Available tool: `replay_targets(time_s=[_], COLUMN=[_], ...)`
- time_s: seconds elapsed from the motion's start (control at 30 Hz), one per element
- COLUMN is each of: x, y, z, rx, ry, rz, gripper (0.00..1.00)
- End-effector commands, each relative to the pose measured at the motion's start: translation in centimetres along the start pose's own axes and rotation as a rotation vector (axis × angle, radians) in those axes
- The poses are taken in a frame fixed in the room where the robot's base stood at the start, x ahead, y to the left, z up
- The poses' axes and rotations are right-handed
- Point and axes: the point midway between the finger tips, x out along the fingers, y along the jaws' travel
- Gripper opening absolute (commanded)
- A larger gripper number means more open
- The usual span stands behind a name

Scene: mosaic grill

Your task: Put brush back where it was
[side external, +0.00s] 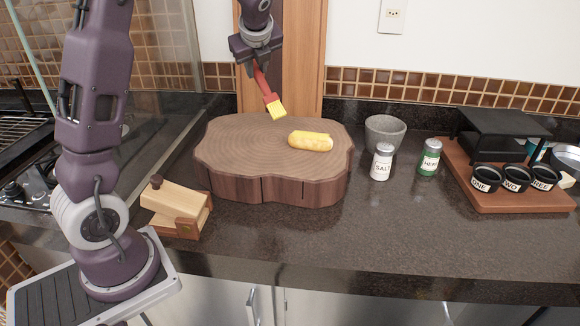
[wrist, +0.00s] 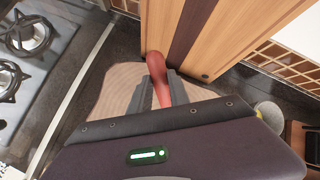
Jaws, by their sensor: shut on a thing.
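The brush (side external: 267,92) has a red handle and yellow bristles. My gripper (side external: 259,68) is shut on its handle and holds it tilted, bristles down, above the wooden slab in the side view. The red handle (wrist: 157,78) also shows between my gripper's fingers (wrist: 161,88) in the wrist view; the bristles are hidden there. The bristles look close to the slab's top, but I cannot tell whether they touch it. The round-edged wooden slab (side external: 235,150) carries a yellow corn cob (side external: 311,141) to the right of the brush.
A wooden block with a knob (side external: 175,203) stands front left of the slab. A grey bowl (side external: 385,132), salt shaker (side external: 382,162) and herb shaker (side external: 429,157) stand at right. A tray (side external: 500,200) holds black cups. A stove (wrist: 35,60) is left; tall wooden boards (wrist: 215,35) stand behind.

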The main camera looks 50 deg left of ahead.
Motion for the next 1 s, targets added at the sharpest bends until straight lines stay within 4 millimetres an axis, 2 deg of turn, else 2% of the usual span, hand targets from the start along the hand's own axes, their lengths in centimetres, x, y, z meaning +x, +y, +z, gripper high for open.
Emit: replay_targets(time_s=[0.17, 0.27, 0.4, 0.5, 0.67, 0.77, 1.0], x=[0.2, -0.7, -3.4, -5.7, -8.2, -7.5, -3.8], y=[1.6, 2.9, 4.2, 4.7, 4.9, 5.3, 6.5], z=[-2.4, -5.3, -9.8, -12.4, -14.8, -16.2, -19.1], rx=[-0.227, -0.433, -0.678, -0.793, -0.884, -0.898, -0.898], ry=[0.133, 0.250, 0.388, 0.455, 0.512, 0.522, 0.521], rz=[0.213, 0.354, 0.467, 0.500, 0.516, 0.524, 0.522], gripper=[0.00, 0.00, 0.00, 0.00, 0.00, 0.00, 0.00])
